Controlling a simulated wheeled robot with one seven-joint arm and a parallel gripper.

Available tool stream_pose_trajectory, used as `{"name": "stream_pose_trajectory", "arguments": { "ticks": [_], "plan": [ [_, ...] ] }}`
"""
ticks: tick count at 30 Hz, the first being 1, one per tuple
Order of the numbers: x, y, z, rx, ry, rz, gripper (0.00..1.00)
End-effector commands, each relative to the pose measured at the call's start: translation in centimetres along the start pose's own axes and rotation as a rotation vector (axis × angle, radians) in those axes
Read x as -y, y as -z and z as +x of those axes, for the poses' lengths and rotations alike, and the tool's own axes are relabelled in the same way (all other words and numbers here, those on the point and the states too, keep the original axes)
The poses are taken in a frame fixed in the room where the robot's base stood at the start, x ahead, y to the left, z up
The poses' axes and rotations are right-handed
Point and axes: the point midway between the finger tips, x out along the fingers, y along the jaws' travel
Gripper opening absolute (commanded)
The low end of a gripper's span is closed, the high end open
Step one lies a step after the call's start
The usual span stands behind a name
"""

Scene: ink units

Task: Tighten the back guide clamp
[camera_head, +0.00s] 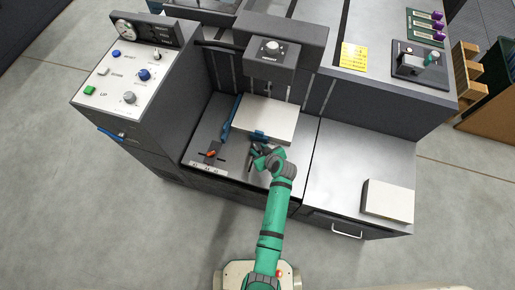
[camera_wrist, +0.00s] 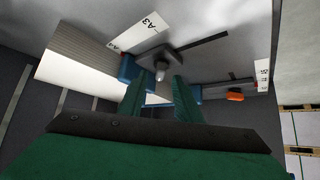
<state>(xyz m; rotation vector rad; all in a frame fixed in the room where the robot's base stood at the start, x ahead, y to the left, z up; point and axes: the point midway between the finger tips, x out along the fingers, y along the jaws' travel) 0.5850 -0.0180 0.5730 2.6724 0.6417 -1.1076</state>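My gripper (camera_head: 260,152) is over the front part of the paper tray, close to a blue guide (camera_head: 259,136) at the near edge of the white paper stack (camera_head: 266,117). In the wrist view, my gripper's two green fingers (camera_wrist: 160,83) are apart. A grey clamp (camera_wrist: 172,54) with a small pale knob (camera_wrist: 160,74) shows between and just beyond the fingertips; I cannot tell whether they touch it. Blue guide parts (camera_wrist: 128,68) show beside it. Another clamp with an orange knob (camera_head: 211,153) stands on the tray left of my gripper and also shows in the wrist view (camera_wrist: 235,97).
A long blue side guide (camera_head: 231,117) runs along the stack's left side. A dark overhead unit with a knob (camera_head: 271,50) hangs over the stack. The control panel (camera_head: 128,75) rises at the left. A second white stack (camera_head: 388,200) lies on the right-hand surface, which is otherwise clear.

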Motion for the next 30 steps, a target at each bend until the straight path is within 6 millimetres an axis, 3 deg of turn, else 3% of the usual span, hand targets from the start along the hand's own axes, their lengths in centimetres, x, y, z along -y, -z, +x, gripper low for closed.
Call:
{"name": "stream_pose_trajectory", "arguments": {
  "ticks": [6,16,17,21,30],
  "plan": [
    [0.1,0.0,2.0,0.000,0.001,-0.001,0.31],
    [0.0,0.1,2.4,-0.001,0.000,-0.001,0.31],
    [0.0,0.1,2.4,-0.001,0.000,-0.001,0.29],
    [0.0,0.0,2.4,-0.001,0.000,-0.001,0.00],
    [0.1,-0.1,2.3,0.001,-0.011,0.010,0.00]
  ]
}}
